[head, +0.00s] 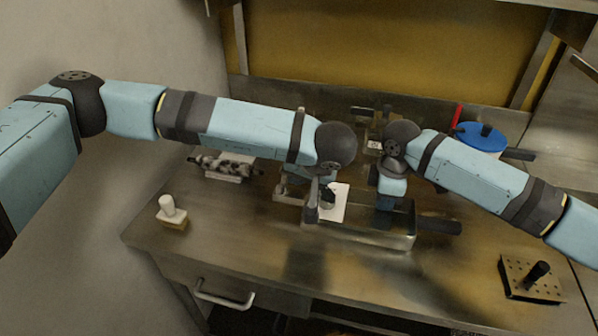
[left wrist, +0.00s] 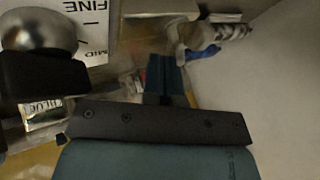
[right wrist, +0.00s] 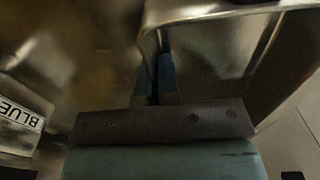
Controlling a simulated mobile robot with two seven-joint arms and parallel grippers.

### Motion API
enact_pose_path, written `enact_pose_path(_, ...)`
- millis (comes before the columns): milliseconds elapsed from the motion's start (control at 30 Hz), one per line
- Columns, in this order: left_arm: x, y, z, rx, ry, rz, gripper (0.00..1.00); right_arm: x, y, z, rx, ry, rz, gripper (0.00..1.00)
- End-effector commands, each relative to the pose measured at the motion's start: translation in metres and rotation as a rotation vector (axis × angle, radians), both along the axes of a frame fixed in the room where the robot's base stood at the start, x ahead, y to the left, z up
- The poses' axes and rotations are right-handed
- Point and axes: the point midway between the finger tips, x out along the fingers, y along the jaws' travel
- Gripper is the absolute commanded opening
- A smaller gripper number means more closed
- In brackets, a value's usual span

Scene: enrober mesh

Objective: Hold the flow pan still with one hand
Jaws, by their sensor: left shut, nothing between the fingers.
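The flow pan (head: 405,242) is a shallow metal tray with a dark handle at its right, on the worktop; its wall and rim (right wrist: 215,12) fill the upper right wrist view. My right gripper (head: 385,206) points down into the pan. In the right wrist view its blue fingers (right wrist: 155,78) sit close together on either side of the pan's thin wall, gripping it. My left gripper (left wrist: 164,75) is shut and empty beside a white card marked FINE and MID (left wrist: 92,25); in the head view my left wrist mostly hides it.
A dark lever with a round silver knob (left wrist: 40,30) stands by the card. A white peg on a block (head: 168,212) is at left, a perforated plate with a black handle (head: 530,280) at right, and a blue-lidded pot (head: 482,136) behind.

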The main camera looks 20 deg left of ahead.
Motion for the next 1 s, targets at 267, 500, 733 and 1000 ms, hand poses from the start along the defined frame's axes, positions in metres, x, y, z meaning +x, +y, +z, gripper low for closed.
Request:
enact_pose_path(267, 0.0005, -0.0001, 0.0, -0.002, 0.0, 0.023, 0.0, 0.0002, 0.0, 0.0005, 0.0, 0.0, 0.0, 0.0)
enact_pose_path(500, 0.0021, 0.0004, 0.0, -0.004, 0.001, 0.116, 0.0, 0.0001, 0.0, 0.0005, 0.0, 0.0, 0.0, 0.0)
enact_pose_path(733, 0.0027, 0.0011, 0.0, -0.003, 0.001, 0.18, 0.0, 0.0002, 0.0, 0.0005, 0.0, 0.0, 0.0, 0.0)
enact_pose_path(1000, 0.0039, 0.0022, 0.0001, 0.0, 0.002, 0.245, 0.0, 0.0004, -0.0003, 0.0005, 0.0, -0.001, -0.001, 0.0)
